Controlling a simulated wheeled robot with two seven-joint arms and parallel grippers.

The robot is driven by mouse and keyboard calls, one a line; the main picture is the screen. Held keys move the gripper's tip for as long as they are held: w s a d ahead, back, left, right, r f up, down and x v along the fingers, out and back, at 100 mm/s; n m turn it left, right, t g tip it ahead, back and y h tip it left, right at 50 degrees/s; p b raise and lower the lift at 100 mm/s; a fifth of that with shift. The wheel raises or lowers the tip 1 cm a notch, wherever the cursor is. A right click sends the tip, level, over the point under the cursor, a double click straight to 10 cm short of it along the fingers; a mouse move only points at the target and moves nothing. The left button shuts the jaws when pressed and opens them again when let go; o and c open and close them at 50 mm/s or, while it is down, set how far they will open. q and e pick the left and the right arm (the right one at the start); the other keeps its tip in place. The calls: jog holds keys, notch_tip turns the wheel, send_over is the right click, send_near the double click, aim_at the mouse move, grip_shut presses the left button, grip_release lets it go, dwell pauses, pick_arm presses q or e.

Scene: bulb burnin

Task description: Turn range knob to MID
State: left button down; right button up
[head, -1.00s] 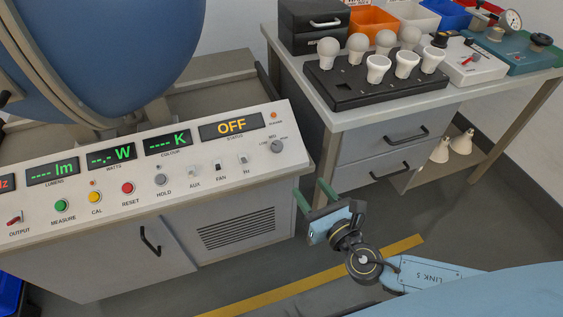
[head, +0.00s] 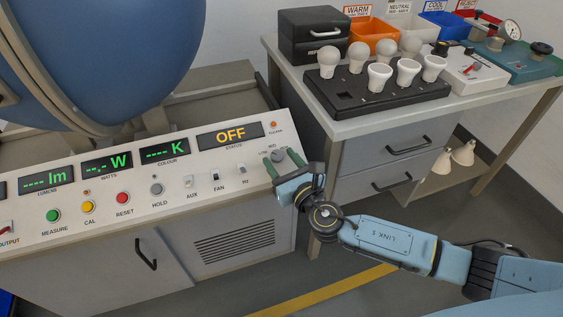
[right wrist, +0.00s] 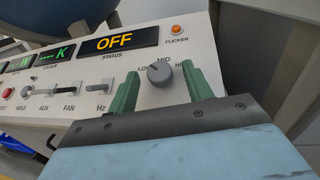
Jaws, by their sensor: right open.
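The range knob (head: 277,156) is a small grey dial at the right end of the white console panel. In the right wrist view the knob (right wrist: 160,75) sits below the LOW, MID and HIGH labels. In the right wrist view the fingers (right wrist: 160,84) stand apart with gaps to the knob, and I see no contact. My left gripper is out of view.
The OFF status display (head: 230,136) and orange flicker lamp (head: 273,126) lie above the knob. The Hz, FAN and AUX switches (head: 188,182) are to its left. A side table (head: 360,125) with a black bulb tray (head: 340,98) stands at the right, near my arm.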

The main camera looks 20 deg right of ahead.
jog(key=shift+w, duration=0.1)
jog(key=c, duration=1)
jog(key=shift+o, duration=0.2)
